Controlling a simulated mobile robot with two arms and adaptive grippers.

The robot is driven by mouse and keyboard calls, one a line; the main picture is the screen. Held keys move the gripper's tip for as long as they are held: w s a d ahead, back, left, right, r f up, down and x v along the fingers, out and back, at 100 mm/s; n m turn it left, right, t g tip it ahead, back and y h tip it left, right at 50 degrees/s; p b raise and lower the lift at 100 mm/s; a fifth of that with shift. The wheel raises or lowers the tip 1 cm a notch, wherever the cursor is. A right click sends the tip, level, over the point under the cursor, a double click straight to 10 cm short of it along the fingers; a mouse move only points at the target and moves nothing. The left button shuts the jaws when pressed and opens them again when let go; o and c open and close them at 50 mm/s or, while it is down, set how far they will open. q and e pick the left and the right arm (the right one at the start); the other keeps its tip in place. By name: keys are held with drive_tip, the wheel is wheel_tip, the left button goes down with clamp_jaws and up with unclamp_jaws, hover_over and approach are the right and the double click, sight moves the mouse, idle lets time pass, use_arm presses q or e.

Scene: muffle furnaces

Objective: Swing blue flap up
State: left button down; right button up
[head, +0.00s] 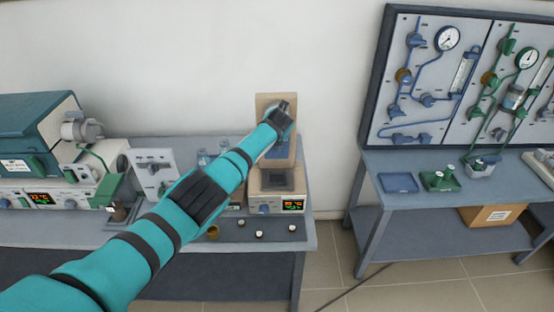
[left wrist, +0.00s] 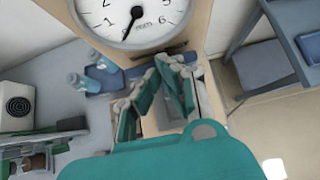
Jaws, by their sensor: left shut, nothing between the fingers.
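A beige upright device (head: 283,104) stands on the bench with a small grey furnace-like unit (head: 280,182) at its foot. A blue panel (head: 277,152), likely the blue flap, shows on the device's front, partly covered by my arm; its angle is hard to tell. My left gripper (head: 283,108) is in front of the device's upper part, its fingertips mostly hidden in the head view. In the left wrist view the left gripper (left wrist: 163,92) is shut and empty, just below a round gauge (left wrist: 130,18). Whether it touches the flap cannot be told. My right gripper is out of view.
Small bottles (head: 202,158) stand left of the device, and small round items (head: 259,234) lie on the bench front. A larger teal furnace (head: 35,128) is at the far left. A second bench (head: 430,205) with a gauge panel stands right, across a floor gap.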

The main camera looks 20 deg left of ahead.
use_arm(q)
drive_tip(key=v, duration=1.1)
drive_tip(key=shift+s+r, duration=0.2)
drive_tip(key=shift+s, duration=0.1)
drive_tip(key=shift+d, duration=0.1)
